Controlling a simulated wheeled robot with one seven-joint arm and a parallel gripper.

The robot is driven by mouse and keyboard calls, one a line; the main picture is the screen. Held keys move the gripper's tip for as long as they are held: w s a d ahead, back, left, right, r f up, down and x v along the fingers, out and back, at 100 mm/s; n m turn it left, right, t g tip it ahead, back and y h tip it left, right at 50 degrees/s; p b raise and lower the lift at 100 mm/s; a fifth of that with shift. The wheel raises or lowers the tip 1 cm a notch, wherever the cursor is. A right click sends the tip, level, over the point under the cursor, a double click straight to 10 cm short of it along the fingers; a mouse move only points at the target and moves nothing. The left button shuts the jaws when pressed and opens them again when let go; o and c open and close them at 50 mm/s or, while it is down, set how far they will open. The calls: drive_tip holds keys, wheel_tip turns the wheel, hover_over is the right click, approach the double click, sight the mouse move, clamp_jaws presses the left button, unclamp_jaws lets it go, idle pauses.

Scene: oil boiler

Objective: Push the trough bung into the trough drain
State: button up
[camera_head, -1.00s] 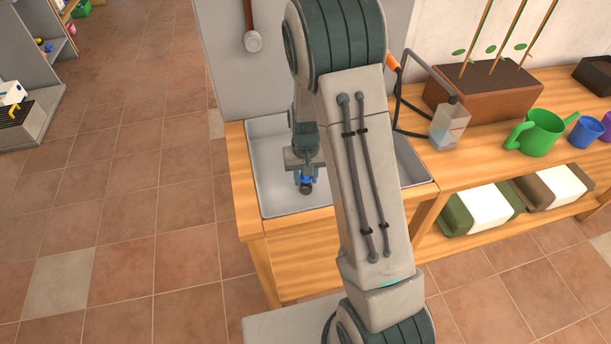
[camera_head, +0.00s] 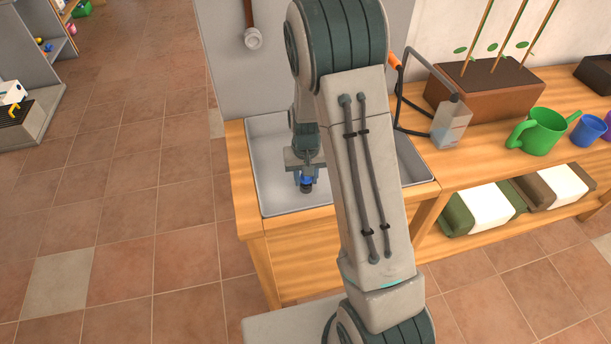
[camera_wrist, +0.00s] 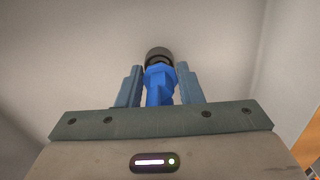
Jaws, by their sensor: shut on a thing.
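The trough (camera_head: 264,180) is a grey basin set in the wooden bench. My gripper (camera_head: 306,178) is down inside it, shut on the trough bung (camera_head: 307,187), which has a blue grip and a dark round end. In the wrist view the blue grip of the bung (camera_wrist: 159,84) sits between the two fingers of my gripper (camera_wrist: 159,88), and its dark end points away from me. The trough drain is not visible in either view. I cannot tell whether the bung touches the trough floor.
A grey panel stands behind the trough. Open tiled floor lies to the left.

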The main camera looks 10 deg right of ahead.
drive_tip(key=shift+f, duration=0.4)
drive_tip(key=shift+r, duration=0.15)
drive_tip(key=shift+r+p, duration=0.35)
drive_tip(key=shift+r, duration=0.35)
drive_tip(key=shift+s, duration=0.1)
idle(0.6)
drive_tip(key=shift+d+f+b, duration=0.1)
drive_tip(key=shift+f+b, duration=0.1)
drive_tip(key=shift+b, duration=0.2)
drive_tip(key=shift+f+b, duration=0.55)
drive_tip(key=shift+f, duration=0.1)
drive_tip(key=o, duration=1.1)
drive_tip(key=shift+c, duration=0.2)
